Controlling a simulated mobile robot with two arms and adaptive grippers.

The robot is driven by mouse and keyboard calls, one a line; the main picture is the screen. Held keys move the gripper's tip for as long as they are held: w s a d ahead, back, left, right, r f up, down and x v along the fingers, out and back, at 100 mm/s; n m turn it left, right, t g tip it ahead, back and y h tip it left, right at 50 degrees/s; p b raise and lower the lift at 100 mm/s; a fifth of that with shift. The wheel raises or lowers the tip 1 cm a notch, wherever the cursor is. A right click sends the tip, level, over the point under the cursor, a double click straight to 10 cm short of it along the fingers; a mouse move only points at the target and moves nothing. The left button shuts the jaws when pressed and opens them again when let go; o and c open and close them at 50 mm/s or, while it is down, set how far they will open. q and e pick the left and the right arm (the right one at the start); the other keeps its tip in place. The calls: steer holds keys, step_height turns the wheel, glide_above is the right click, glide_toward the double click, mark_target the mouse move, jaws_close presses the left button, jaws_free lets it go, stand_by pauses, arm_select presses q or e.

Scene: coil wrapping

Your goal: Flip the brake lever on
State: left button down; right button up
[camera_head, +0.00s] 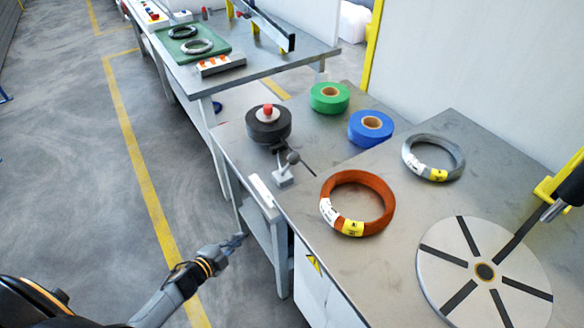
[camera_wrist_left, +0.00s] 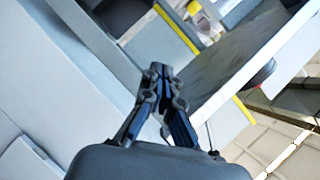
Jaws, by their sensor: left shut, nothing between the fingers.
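A small lever with a grey ball knob (camera_head: 293,158) stands on a light base near the left edge of the metal table (camera_head: 285,235). It sits just in front of a black roll (camera_head: 268,126) with a red-topped hub. I cannot tell for sure whether this is the brake lever, nor its on or off position. My left gripper (camera_head: 236,241) is beside the table's left edge, out over the floor, below and left of the lever, and apart from it. In the left wrist view its fingers (camera_wrist_left: 160,72) are shut with nothing between them.
On the table are a green roll (camera_head: 329,97), a blue roll (camera_head: 371,127), an orange coil (camera_head: 357,203), a grey coil (camera_head: 433,157) and a slotted disc (camera_head: 484,272). A second table (camera_head: 275,61) stands behind. Floor to the left is clear.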

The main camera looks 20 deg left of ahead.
arm_select(q)
steer(key=w+d+r+m+h, duration=0.25)
steer(key=r+m, duration=0.25)
steer(key=r, duration=0.4)
steer(key=w+d+r+m+h, duration=0.1)
steer(key=w+r+m+h, duration=0.2)
steer(key=r+m, duration=0.35)
steer(key=m+g+h, duration=0.2)
steer(key=m+h, duration=0.2)
steer(key=m, duration=0.2)
glide_toward(289, 167)
steer(key=s+d+r, duration=0.2)
steer(key=s+r, duration=0.1)
steer(key=s, duration=0.1)
steer(key=shift+d+r+p, duration=0.15)
steer(key=shift+p, duration=0.15)
steer(key=shift+w+d, duration=0.1)
steer(key=shift+w, duration=0.05)
steer(key=p+x, duration=0.2)
steer(key=x, duration=0.7)
steer(key=shift+w+d, duration=0.2)
steer(key=shift+w, duration=0.15)
steer(key=shift+a, duration=0.1)
